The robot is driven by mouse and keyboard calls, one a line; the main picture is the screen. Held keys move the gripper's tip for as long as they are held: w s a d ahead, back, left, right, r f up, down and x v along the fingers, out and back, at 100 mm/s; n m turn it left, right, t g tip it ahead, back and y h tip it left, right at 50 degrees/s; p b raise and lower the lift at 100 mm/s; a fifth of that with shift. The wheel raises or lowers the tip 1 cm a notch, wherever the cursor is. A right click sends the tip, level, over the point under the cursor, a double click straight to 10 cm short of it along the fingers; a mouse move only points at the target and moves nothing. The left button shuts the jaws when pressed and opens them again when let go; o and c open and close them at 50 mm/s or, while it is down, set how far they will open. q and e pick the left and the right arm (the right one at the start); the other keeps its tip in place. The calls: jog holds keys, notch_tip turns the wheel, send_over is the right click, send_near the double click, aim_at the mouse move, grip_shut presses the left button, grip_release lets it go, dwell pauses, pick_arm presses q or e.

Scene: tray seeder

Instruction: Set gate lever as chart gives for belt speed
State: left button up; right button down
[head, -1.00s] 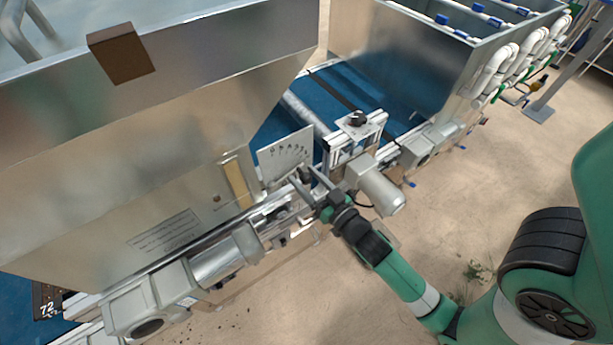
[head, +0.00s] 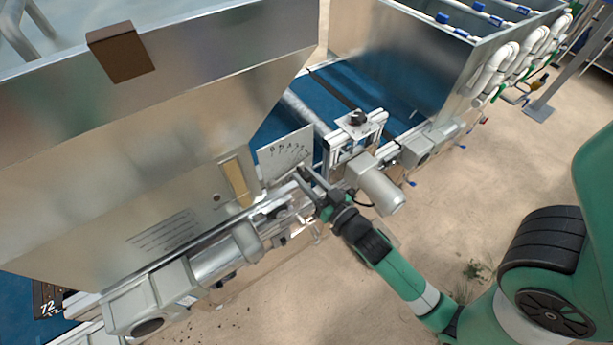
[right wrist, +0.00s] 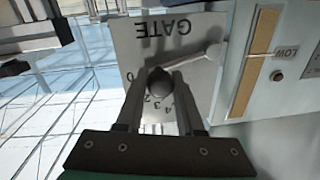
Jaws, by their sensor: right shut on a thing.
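The gate plate (head: 284,154) is a pale upright panel with a scale along its edge. In the right wrist view, the gate plate (right wrist: 135,40) reads GATE upside down, with the numerals 2, 3 and 4 visible near my fingers. The gate lever (right wrist: 192,61) runs from a round pale pivot to a dark ball knob (right wrist: 160,82). My right gripper (head: 303,172) is shut on that knob, which sits between the fingertips in the wrist view (right wrist: 158,88). The knob covers part of the scale, so the exact setting is unclear. My left gripper is not in view.
A text placard (head: 163,228) on the hopper is too small to read. A white 72 (head: 47,308) shows at lower left. A motor (head: 381,190) stands close right of my gripper.

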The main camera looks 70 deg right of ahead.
jog(key=shift+r, duration=0.1)
dwell(0.6)
jog(key=shift+w+a+r+n+p, duration=0.1)
jog(key=shift+r+n+p, duration=0.3)
jog(key=shift+r, duration=0.05)
jog(key=shift+w+a+r+n, duration=0.15)
jog(key=shift+r+n, duration=0.1)
jog(key=shift+n, duration=0.45)
jog(key=c, duration=0.5)
grip_release()
jog(key=shift+c, duration=0.2)
jog(key=shift+f, duration=0.1)
jog(key=b+v, duration=0.4)
jog(key=v, duration=0.7)
jog(key=shift+s+a+b, duration=0.2)
jog(key=shift+s+b, duration=0.15)
